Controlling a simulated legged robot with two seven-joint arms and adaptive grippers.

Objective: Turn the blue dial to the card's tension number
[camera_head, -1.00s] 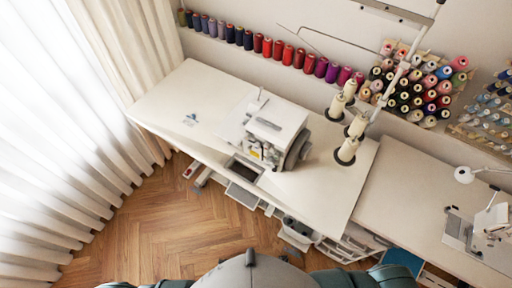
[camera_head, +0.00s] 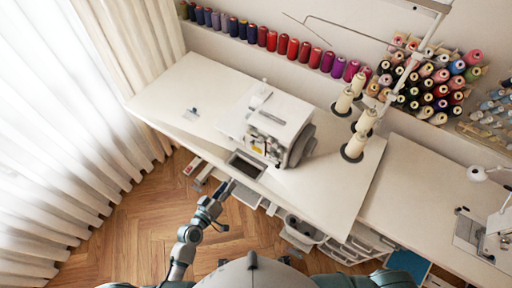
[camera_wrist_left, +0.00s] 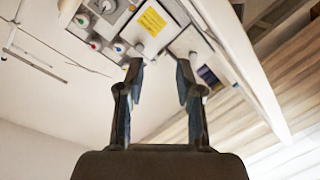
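A white sewing machine (camera_head: 280,122) stands on the white table, its front towards me. In the left wrist view its front shows several small dials with coloured marks; one dial with a blue mark (camera_wrist_left: 118,48) is at the lower edge of the group. A yellow card or label (camera_wrist_left: 151,21) is on the machine front beside the dials; its print is too small to read. My right gripper is out of view.
The white table (camera_head: 165,85) has a front edge and a dark rectangular opening (camera_head: 245,166) between my gripper and the machine. Cream thread cones (camera_head: 354,146) stand right of the machine. A small blue-grey item (camera_head: 191,114) lies on the clear left part.

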